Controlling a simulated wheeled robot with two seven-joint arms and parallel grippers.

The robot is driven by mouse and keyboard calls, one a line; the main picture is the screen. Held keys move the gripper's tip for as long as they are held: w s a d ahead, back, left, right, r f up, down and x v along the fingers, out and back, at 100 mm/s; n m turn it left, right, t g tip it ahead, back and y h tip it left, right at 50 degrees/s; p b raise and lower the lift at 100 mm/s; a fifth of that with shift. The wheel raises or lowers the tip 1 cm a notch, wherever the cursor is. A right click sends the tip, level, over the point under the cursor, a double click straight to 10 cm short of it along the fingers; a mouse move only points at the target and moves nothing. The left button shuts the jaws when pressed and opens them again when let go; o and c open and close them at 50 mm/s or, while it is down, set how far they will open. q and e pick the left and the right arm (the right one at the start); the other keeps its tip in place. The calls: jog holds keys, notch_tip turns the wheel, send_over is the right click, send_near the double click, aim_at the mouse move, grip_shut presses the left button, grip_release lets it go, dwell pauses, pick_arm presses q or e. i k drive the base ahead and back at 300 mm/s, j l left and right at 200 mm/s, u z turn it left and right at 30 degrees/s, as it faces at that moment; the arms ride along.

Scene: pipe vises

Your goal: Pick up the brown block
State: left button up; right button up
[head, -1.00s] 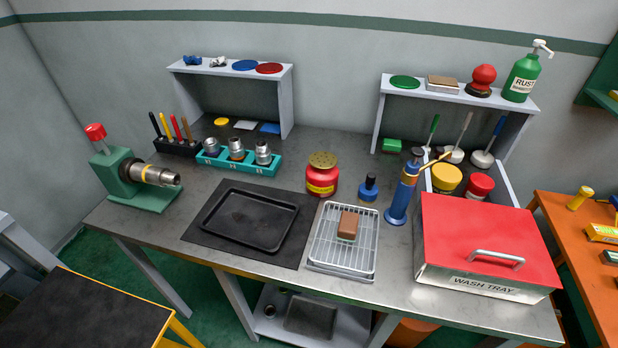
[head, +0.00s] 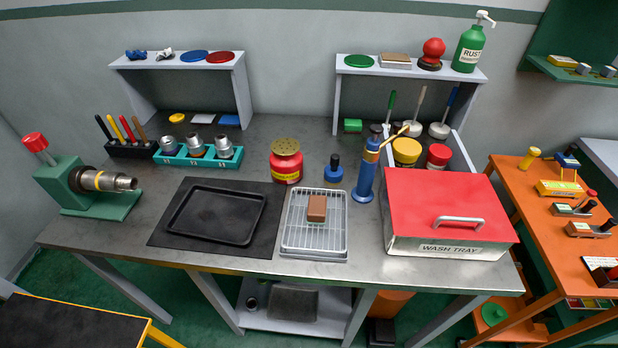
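The brown block (head: 317,208) lies on a wire rack set in a shallow metal tray (head: 314,241), near the front middle of the grey workbench. Its whole top is in sight and nothing covers it. Neither of my grippers shows in the head view.
A black pan (head: 216,214) on a dark mat lies left of the rack. A red can (head: 286,161) and a small blue bottle (head: 333,169) stand behind. A yellow-edged dark table (head: 70,325) is at front left.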

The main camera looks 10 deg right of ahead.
aim_at(315, 214)
jog(key=k+l+u, duration=0.15)
jog(key=u, duration=0.2)
jog(key=k+l+u, duration=0.15)
jog(key=u, duration=0.25)
jog(key=k+l+u, duration=0.15)
jog(key=u, duration=0.2)
jog(key=k+l, duration=0.05)
